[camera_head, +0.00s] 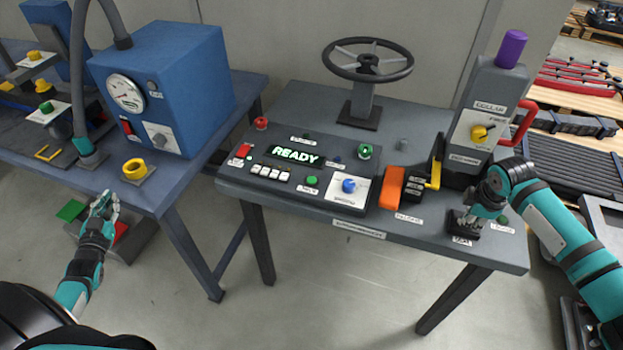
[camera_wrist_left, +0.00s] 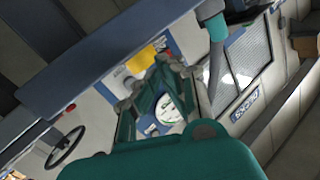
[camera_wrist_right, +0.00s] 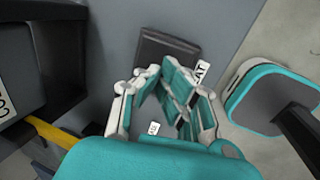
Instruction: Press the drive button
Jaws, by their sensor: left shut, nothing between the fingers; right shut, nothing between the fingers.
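The grey console (camera_head: 285,196) carries a lit READY display (camera_head: 295,154). Below the display are a row of white keys (camera_head: 271,172) and a green button (camera_head: 312,181). Most labels are too small to read, so I cannot tell which is the drive button. My right gripper (camera_head: 466,222) is shut and empty, over a small dark block (camera_head: 486,232) at the front right; this block (camera_wrist_right: 167,50) lies just past the fingers in the right wrist view. My left gripper (camera_head: 104,203) is shut and empty before the blue bench.
A steering wheel (camera_head: 367,60) stands at the console's back. The blue bench (camera_head: 173,186) holds a gauge box (camera_head: 180,85).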

